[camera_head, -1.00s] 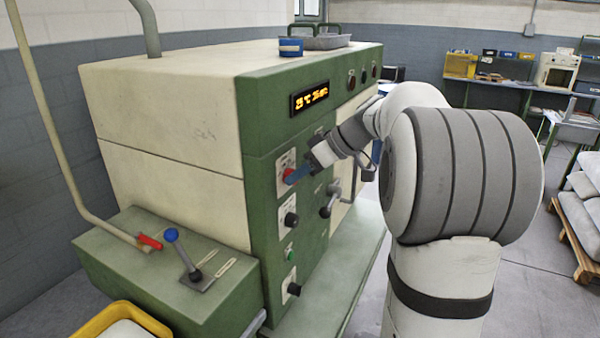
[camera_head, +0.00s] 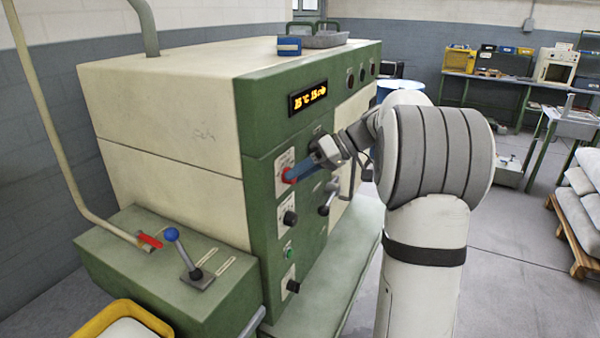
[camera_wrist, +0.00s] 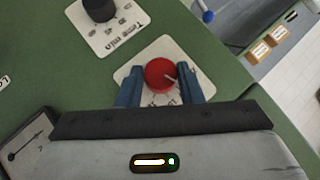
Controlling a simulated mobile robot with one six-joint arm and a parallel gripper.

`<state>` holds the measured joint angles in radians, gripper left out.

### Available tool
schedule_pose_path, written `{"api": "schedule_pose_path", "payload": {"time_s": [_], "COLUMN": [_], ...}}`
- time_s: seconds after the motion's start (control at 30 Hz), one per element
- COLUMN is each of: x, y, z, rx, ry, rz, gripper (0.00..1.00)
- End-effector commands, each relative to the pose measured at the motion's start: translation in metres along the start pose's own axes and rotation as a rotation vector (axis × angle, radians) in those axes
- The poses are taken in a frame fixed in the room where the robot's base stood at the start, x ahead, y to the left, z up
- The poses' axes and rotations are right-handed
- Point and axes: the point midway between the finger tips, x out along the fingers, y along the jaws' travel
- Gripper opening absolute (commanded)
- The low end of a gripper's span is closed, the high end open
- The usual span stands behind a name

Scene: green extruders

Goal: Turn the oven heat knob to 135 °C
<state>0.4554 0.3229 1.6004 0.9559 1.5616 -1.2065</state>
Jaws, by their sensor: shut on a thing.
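The red heat knob (camera_head: 290,174) sits on a white plate on the green front of the oven (camera_head: 257,130). In the wrist view the red knob (camera_wrist: 160,74) lies between the two blue fingers of my gripper (camera_wrist: 161,90), with a pale pointer mark on it. My gripper (camera_head: 291,172) is shut on the knob. The plate's scale is mostly hidden by the fingers and cannot be read. The orange display (camera_head: 309,98) shows a °C figure and a second value, too small to read surely.
A black knob on a "Time min" plate (camera_wrist: 103,32) is beside the red knob; another black knob (camera_head: 293,286) is lower. A grey lever handle (camera_head: 327,200) stands out right of the knobs. A blue-ball lever (camera_head: 172,235) and a red handle (camera_head: 149,240) are at lower left.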

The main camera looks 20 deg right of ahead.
Motion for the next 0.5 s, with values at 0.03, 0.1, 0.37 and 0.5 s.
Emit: {"api": "schedule_pose_path", "payload": {"time_s": [0.03, 0.1, 0.37, 0.5], "x": [-0.0001, -0.0001, -0.0001, -0.0001], "y": [-0.0003, -0.0003, -0.0002, -0.0002], "z": [-0.0008, -0.0008, -0.0006, -0.0004], "rx": [-0.002, -0.002, -0.002, -0.001], "ry": [0.002, 0.002, 0.002, 0.001], "rz": [0.0, 0.0, 0.0, 0.001], "gripper": [0.11, 0.11, 0.46, 0.55]}}
